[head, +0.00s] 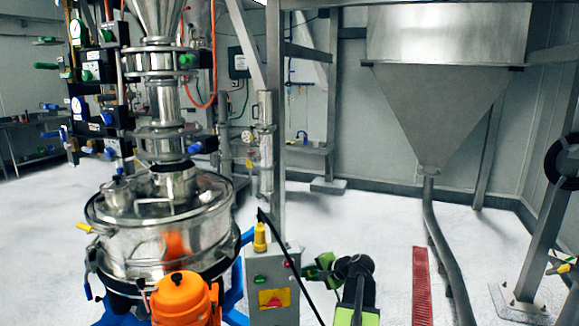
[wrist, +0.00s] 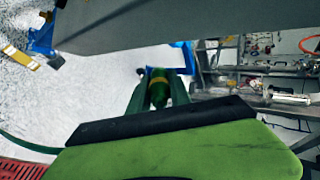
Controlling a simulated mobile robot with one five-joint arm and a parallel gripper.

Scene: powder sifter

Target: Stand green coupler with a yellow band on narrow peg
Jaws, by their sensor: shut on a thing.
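In the wrist view, the green coupler with a yellow band (wrist: 159,88) is between the two dark green fingers of my gripper (wrist: 161,78). My gripper is shut on it, and the fingers hide its sides. In the head view, my gripper (head: 318,267) is low in the middle, beside the right side of a grey control box (head: 273,300). The coupler is too small there to tell from the green gripper parts. I cannot make out the narrow peg for sure in either view.
A yellow fitting (head: 260,237) stands on the control box, with a black cable nearby. The steel sifter (head: 160,235) with an orange motor (head: 182,299) is at left. A steel hopper (head: 435,110) and a red floor grate (head: 421,285) are at right. In the wrist view, a large grey surface (wrist: 170,22) spans the top.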

